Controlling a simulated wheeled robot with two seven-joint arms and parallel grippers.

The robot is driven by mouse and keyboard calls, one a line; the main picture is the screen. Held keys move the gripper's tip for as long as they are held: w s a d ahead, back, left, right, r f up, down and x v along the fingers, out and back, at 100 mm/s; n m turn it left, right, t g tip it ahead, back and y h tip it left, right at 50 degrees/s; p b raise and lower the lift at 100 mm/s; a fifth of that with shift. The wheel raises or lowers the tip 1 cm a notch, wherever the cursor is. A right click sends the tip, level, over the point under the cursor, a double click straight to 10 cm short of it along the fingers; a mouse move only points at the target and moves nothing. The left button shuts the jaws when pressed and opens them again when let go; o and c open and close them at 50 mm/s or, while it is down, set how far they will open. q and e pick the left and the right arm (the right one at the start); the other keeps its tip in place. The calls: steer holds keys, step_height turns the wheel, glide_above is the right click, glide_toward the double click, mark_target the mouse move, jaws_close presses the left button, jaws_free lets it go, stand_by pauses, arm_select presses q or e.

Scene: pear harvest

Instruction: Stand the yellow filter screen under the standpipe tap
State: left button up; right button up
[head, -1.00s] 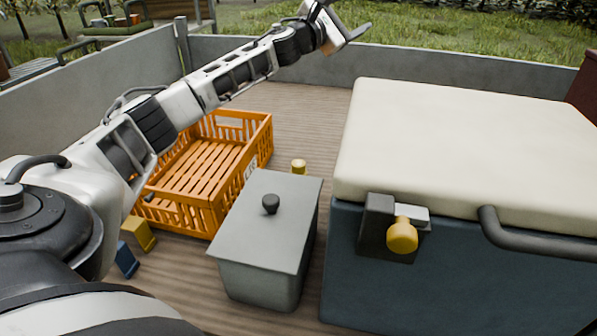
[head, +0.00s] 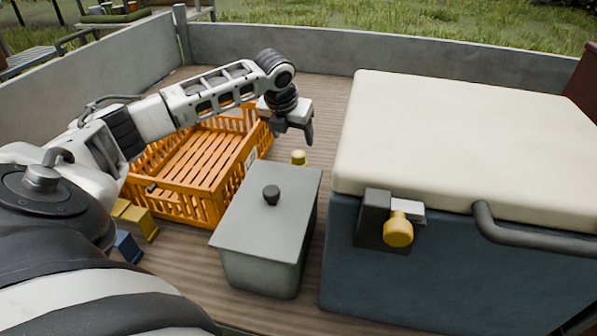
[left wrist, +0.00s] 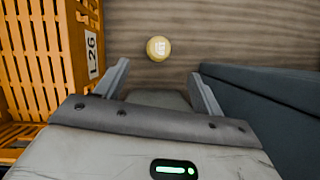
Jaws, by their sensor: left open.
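A small yellow cylinder (head: 298,157), which looks like the yellow filter screen, stands on the wooden deck between the orange crate and the blue chest. In the left wrist view its round top (left wrist: 158,48) shows a pale mark and lies just beyond the fingertips. My left gripper (head: 296,130) is open and empty, pointing down above and slightly behind the cylinder in the head view. Its two fingers (left wrist: 161,82) are spread wide, with the cylinder's top roughly centred between them. I see no standpipe tap. My right gripper is not in view.
A lidded grey bin (head: 255,255) stands in front of the cylinder. The orange crate (head: 236,185) is at left, the blue chest (head: 430,285) with a cream lid (head: 465,140) at right. Yellow (head: 138,215) and blue (head: 127,246) pieces lie front left. Low grey walls (head: 320,52) edge the deck.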

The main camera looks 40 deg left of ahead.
mark_target(298, 154)
arm_select(q)
steer(key=b+x, duration=0.1)
steer(key=x, duration=0.9)
steer(key=shift+a+f+b, duration=0.1)
steer(key=shift+b, duration=0.3)
steer(key=c, duration=1.4)
